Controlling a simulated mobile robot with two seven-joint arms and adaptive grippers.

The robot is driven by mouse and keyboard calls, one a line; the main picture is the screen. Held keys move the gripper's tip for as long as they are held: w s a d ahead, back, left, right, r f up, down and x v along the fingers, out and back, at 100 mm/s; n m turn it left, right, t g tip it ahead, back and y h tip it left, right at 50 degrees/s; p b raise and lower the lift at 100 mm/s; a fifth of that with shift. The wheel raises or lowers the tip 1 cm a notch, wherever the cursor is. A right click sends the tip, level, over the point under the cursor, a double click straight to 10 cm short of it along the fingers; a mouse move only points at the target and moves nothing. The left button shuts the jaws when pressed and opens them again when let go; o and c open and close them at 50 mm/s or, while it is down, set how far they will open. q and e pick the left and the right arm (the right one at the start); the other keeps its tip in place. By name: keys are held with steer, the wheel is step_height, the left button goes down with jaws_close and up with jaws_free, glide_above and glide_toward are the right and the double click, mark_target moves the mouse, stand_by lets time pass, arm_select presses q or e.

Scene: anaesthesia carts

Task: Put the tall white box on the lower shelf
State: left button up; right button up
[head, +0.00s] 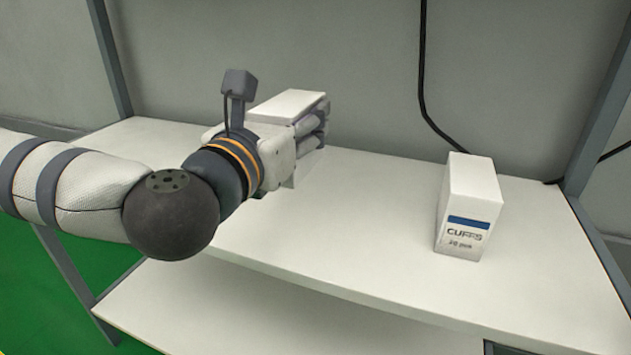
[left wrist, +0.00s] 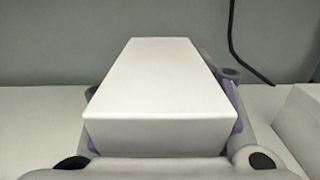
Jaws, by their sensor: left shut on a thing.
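My left gripper (head: 312,128) is shut on a plain white box (head: 288,106) at the upper shelf's back left. The box's top rises above the fingers, and its lower part shows below them; whether it touches the shelf I cannot tell. In the left wrist view the white box (left wrist: 160,95) fills the middle, between the fingers. The lower shelf (head: 230,310) shows below the upper shelf's front edge and its visible part is bare. My right gripper is not in view.
A white box marked CUFFS (head: 470,205) stands upright on the right of the upper shelf (head: 370,230). A black cable (head: 422,90) hangs down the back wall. Grey frame posts (head: 600,110) bound the shelves. Between the boxes the upper shelf is clear.

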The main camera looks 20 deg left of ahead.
mark_target(312, 158)
arm_select(q)
steer(key=w+f, duration=0.1)
steer(key=w+d+f+b, duration=0.1)
steer(key=f, duration=0.1)
steer(key=shift+w+f, duration=0.2)
steer(key=shift+w, duration=0.05)
steer(key=f, duration=0.1)
steer(key=f+b, duration=0.1)
steer(key=f, duration=0.1)
steer(key=shift+w+d+f+b, duration=0.15)
steer(key=shift+w+f+b, duration=0.15)
steer(key=shift+f, duration=0.1)
steer(key=shift+s+r, duration=0.1)
steer(key=shift+r, duration=0.1)
steer(key=shift+f, duration=0.1)
steer(key=o, duration=1.3)
